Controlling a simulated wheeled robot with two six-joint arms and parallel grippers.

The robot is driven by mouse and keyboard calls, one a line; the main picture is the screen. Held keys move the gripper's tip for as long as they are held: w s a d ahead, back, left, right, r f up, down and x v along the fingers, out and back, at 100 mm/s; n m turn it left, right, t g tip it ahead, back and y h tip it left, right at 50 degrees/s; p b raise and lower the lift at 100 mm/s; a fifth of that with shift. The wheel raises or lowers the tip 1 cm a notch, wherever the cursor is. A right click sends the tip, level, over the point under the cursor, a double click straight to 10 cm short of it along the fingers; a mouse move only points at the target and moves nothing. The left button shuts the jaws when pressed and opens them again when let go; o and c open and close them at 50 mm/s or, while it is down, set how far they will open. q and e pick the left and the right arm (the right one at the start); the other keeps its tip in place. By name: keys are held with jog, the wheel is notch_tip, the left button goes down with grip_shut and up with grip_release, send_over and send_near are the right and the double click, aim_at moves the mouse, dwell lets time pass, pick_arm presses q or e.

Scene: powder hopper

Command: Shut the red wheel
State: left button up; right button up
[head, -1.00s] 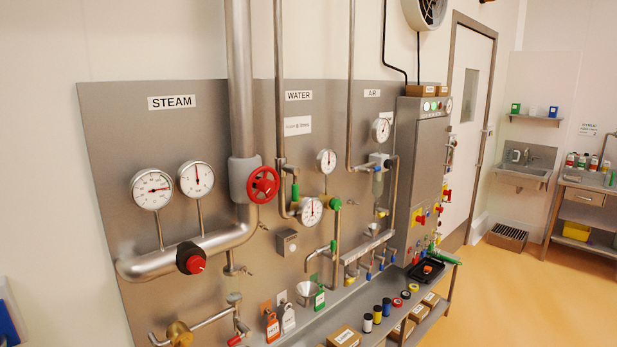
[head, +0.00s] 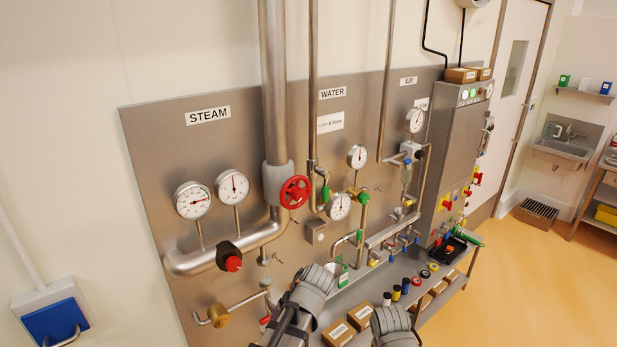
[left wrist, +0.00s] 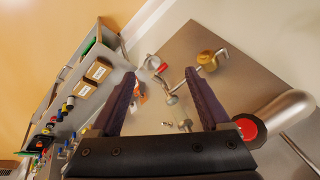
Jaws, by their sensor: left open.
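The red wheel (head: 295,192) is a spoked handwheel on the thick vertical steam pipe, beside its grey valve body (head: 277,183). It shows whole in the head view, with no gripper touching it. I do not see it in the left wrist view. My left gripper (left wrist: 159,74) is open and empty in the left wrist view. Its fingers point at the lower panel, near the brass fitting (left wrist: 206,60) and hanging tags. In the head view grey parts of my arms show at the bottom edge, below the wheel. My right gripper is not seen.
A red knob with a black collar (head: 231,262) sits on the horizontal steam pipe, lower left of the wheel. Gauges (head: 193,200) stand left of it; water pipes and a gauge (head: 339,206) stand right. A shelf with cardboard boxes (head: 339,333) runs below the panel.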

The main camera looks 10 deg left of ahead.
pick_arm(q)
jog(key=w+a+r+n+t+y, duration=0.2)
jog(key=w+r+n+y, duration=0.1)
jog(key=w+r, duration=0.35)
jog(key=n+t+y, duration=0.5)
jog(key=t+y, duration=0.2)
send_near(302, 198)
jog(key=shift+p+x, duration=0.3)
jog(key=shift+x, duration=4)
grip_shut()
